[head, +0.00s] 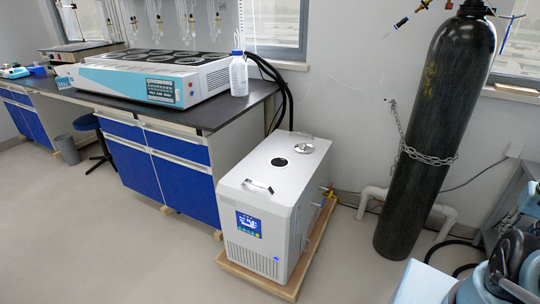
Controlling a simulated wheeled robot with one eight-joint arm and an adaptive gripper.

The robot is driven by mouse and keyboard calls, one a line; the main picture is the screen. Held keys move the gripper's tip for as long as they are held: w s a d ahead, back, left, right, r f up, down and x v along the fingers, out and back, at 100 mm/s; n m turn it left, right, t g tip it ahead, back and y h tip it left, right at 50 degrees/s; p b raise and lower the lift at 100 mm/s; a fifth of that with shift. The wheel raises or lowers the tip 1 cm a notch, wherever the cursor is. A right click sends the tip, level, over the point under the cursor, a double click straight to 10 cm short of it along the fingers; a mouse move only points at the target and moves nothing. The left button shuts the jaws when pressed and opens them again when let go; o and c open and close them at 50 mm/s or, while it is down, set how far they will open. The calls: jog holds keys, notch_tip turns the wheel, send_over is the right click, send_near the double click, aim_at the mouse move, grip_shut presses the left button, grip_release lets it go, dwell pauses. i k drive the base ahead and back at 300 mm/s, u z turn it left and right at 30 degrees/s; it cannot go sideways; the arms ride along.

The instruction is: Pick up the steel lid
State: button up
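The steel lid (305,147) is a small, shiny round disc with a raised middle. It lies on the top face of the white chiller box (262,205), towards the back. Just in front of it is a dark round fitting (280,162) with a pale centre. Grey-blue links of my own arm show at the lower right edge, well to the right of the chiller. I cannot make out my gripper's fingers in this view, and nothing of mine touches the lid.
A chained black gas cylinder (440,125) stands right. Floor in front is clear.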

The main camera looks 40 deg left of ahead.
aim_at(304, 147)
jog(key=u, duration=2.7)
jog(key=k, duration=1.15)
jog(key=z, duration=0.85)
jog(key=i, duration=1)
